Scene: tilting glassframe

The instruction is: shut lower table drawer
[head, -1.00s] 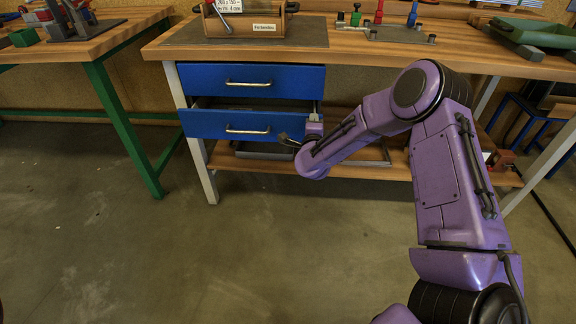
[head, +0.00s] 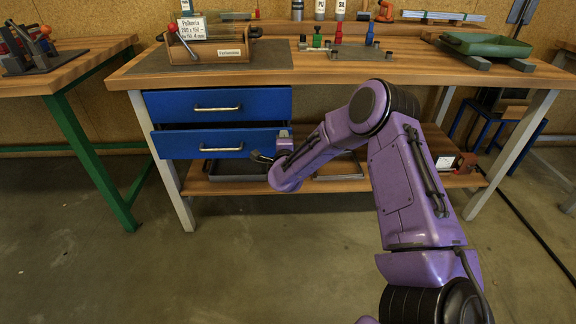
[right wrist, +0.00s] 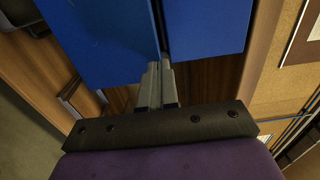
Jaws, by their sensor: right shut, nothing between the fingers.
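The lower drawer (head: 222,144) is blue with a metal bar handle, under the left part of the workbench. A dark gap shows above its front, so it stands a little out. The upper drawer (head: 218,105) is above it and looks closed. My right gripper (head: 284,134) is at the right end of the lower drawer's front, partly hidden by my purple arm. In the right wrist view the shut, empty fingers (right wrist: 158,84) reach the edge of the blue drawer fronts (right wrist: 105,40); I cannot tell if they touch. My left gripper is out of view.
The wooden workbench (head: 350,70) carries a toolbox (head: 205,47), several small tools and a green tray (head: 486,45). A wooden lower shelf (head: 340,182) runs under the drawers. A green-legged table (head: 95,150) stands at left. The floor in front is clear.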

